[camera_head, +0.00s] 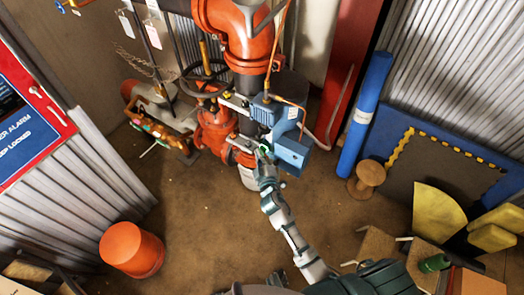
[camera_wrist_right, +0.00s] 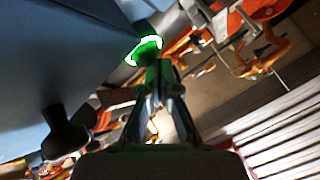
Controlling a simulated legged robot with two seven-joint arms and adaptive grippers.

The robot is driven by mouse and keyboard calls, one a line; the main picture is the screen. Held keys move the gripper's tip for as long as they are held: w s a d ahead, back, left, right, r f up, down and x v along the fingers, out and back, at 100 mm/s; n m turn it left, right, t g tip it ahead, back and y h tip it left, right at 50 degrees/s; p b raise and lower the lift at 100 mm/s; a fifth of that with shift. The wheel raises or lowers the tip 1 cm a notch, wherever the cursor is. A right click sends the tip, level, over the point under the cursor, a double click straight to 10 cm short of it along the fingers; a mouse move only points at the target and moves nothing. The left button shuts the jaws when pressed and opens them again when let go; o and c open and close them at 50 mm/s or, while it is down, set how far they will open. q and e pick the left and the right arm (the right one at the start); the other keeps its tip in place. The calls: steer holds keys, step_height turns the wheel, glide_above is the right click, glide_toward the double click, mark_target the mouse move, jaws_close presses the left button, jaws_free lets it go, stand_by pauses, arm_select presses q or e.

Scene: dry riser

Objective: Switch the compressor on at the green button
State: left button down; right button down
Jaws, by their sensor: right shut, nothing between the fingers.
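The compressor is a blue box (camera_head: 292,152) mounted by the red pipework in the head view; its blue face (camera_wrist_right: 60,50) fills the left of the wrist view. The green button (camera_wrist_right: 144,49) glows, with a bright ring around it, on that blue housing. My right gripper (camera_head: 263,152) is at the left side of the box. In the wrist view its fingers (camera_wrist_right: 160,70) are shut and empty, with the tips right at the button's lower right edge and green light on them. I cannot tell whether they touch it. My left gripper is not in view.
Red pipes and valves (camera_head: 214,130) crowd the left of the compressor. An orange bucket (camera_head: 131,249) stands on the floor at lower left. A blue roll (camera_head: 365,112), a wooden spool (camera_head: 368,178) and yellow pieces (camera_head: 438,212) are at right. The middle floor is clear.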

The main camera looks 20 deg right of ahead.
steer(key=shift+s+a, duration=0.3)
steer(key=shift+a, duration=0.05)
steer(key=s+a, duration=0.2)
steer(key=s+a+b, duration=0.1)
steer(key=a, duration=0.1)
steer(key=shift+s+a, duration=0.35)
stand_by(0.5)
